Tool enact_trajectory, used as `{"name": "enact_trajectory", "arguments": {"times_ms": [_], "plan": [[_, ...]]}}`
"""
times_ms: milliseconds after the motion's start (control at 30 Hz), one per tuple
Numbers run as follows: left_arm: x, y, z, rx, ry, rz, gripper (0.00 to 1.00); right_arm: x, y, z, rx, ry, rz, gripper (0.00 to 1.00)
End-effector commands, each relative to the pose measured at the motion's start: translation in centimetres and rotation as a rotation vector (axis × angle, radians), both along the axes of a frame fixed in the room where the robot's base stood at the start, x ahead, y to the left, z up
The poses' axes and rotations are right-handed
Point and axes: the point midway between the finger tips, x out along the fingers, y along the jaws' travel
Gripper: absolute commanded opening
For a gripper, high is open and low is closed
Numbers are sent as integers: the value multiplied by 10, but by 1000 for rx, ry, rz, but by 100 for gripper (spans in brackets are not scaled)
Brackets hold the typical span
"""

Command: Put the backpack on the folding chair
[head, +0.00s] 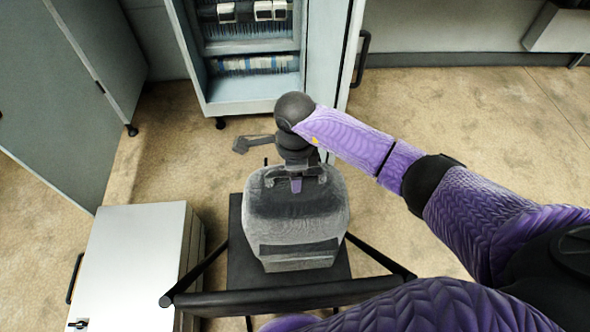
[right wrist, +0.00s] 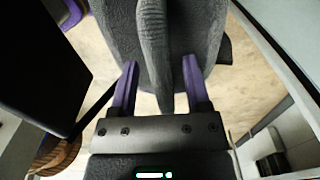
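The grey backpack (head: 295,222) appears upright over the black seat of the folding chair (head: 238,262) in the head view. It looks as if it rests on the seat, but its underside is hidden. My right gripper (head: 296,184) is at the top of the backpack. In the right wrist view its two purple fingers (right wrist: 160,80) stand apart on either side of the backpack's grey top strap (right wrist: 155,45), with gaps visible between strap and fingers. My left gripper is not in view.
The chair's dark top bar (head: 290,299) crosses the near side. A white cabinet (head: 135,255) stands left of the chair. An open tall cabinet (head: 255,107) with shelves stands behind. The floor to the right is clear.

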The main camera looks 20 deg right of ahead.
Motion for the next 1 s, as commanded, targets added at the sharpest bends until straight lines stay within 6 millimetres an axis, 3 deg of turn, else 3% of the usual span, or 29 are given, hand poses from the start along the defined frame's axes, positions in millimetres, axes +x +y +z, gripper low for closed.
{"name": "enact_trajectory", "arguments": {"times_ms": [233, 500, 633, 800, 1000], "plan": [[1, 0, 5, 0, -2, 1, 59, 1, 0, 9, 0, -3, 0, 61], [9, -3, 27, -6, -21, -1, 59, 3, -1, 84, 0, -7, 0, 61], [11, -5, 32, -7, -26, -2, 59, 2, -1, 110, 0, -4, -1, 61], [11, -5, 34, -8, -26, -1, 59, 2, -1, 122, -1, 0, 0, 61], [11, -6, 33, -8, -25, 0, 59, 2, -1, 122, 0, 0, 0, 61]]}}
